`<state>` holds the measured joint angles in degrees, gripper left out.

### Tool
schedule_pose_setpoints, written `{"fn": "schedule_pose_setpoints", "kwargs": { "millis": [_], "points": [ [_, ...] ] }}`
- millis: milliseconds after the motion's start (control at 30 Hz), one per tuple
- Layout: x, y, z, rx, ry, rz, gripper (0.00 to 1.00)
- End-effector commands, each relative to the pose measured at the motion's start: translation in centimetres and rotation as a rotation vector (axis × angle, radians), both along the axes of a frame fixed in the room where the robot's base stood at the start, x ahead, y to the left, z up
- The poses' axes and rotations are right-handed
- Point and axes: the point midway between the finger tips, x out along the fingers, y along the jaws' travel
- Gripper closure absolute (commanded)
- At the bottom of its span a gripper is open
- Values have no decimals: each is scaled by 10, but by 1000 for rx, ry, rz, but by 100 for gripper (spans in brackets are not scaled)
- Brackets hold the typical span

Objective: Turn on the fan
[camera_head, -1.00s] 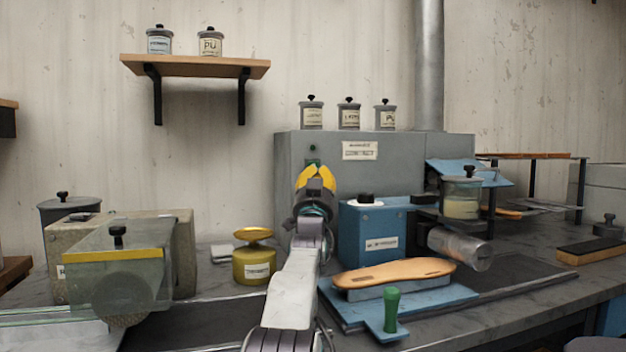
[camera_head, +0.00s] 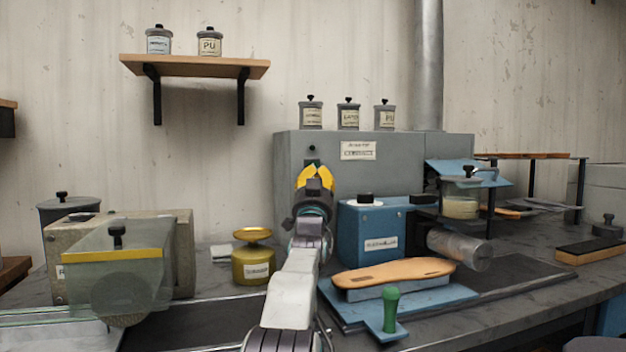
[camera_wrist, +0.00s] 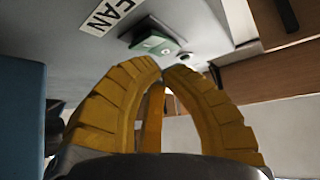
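The fan's grey housing (camera_head: 400,165) stands against the wall behind the bench, with a white label (camera_head: 358,150). In the wrist view part of a label (camera_wrist: 112,14) reads "FAN". A green switch (camera_wrist: 150,42) with a pale mark sits beside that label. A small round fitting (camera_wrist: 184,58) is next to the switch. In the head view a small dark round part (camera_head: 312,149) shows just above my gripper (camera_head: 316,167); the switch is otherwise hidden there. My gripper's yellow fingers (camera_wrist: 162,70) come together at the tips, with nothing between them. The tips point toward the switch; contact cannot be told.
A blue machine (camera_head: 372,225) stands just right of my arm. A yellow-lidded pot (camera_head: 254,262) is at its left. Jars (camera_head: 348,115) stand on the housing. A tan sandal sole (camera_head: 393,273) lies on a blue stand at front right.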

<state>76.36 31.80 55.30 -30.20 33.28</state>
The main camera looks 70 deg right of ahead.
Motion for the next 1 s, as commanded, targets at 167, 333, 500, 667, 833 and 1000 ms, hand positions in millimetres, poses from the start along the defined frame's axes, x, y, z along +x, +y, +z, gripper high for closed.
{"fn": "schedule_pose_setpoints", "kwargs": {
  "millis": [167, 333, 500, 667, 833, 1000],
  "points": [
    [0, 0, 0, 0, 0, 0, 100],
    [1, -2, 0, 0, 1, 1, 100],
    [4, -6, 0, 0, 2, 3, 100],
    [5, -7, -1, 0, 2, 3, 100],
    [5, -7, -1, 0, 2, 3, 100],
    [5, -7, -1, 0, 2, 3, 100]
  ]
}}
